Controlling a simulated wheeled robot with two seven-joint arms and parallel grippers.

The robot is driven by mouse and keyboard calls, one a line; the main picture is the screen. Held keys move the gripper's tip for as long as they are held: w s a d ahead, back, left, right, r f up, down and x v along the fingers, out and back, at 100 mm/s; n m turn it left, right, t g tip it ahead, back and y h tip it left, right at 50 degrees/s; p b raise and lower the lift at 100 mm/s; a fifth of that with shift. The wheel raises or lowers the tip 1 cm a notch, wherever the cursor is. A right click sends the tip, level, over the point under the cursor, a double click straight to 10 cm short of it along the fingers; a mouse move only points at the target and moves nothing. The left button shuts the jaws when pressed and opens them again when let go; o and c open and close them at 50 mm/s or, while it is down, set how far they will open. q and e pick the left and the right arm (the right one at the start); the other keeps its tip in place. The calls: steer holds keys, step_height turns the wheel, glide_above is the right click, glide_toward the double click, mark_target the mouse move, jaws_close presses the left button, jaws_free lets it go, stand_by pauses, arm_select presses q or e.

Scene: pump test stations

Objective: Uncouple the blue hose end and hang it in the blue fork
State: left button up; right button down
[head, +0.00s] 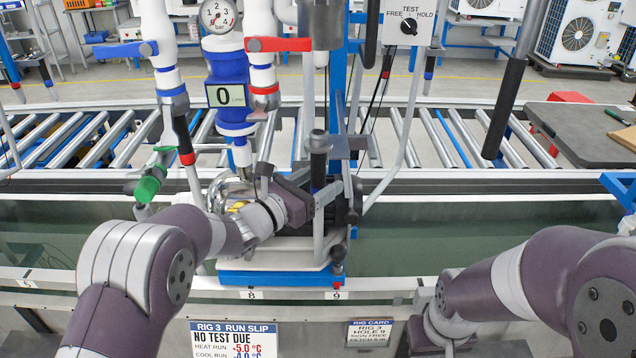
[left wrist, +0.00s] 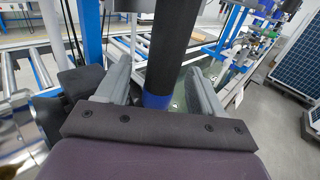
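My left gripper (head: 318,192) reaches in from the left to the front of the pump station. In the left wrist view its two grey fingers (left wrist: 160,72) stand on either side of a thick black hose end with a blue band (left wrist: 158,101). A gap shows on each side, so the fingers look open and apart from it. In the head view this upright black piece (head: 318,165) is partly hidden by the gripper. I cannot make out the blue fork with certainty.
A red-banded black hose (head: 184,140) and a green fitting (head: 149,185) hang left of the gripper. Valves with a blue lever (head: 125,50) and a red lever (head: 278,45) are above. A roller conveyor (head: 440,136) runs behind. A blue-edged tray (head: 281,279) lies below.

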arm_select(q)
steer(key=shift+f, duration=0.15)
steer(key=shift+s+a, duration=0.25)
steer(key=shift+a, duration=0.05)
steer(key=b+v, duration=0.2)
steer(key=v, duration=1)
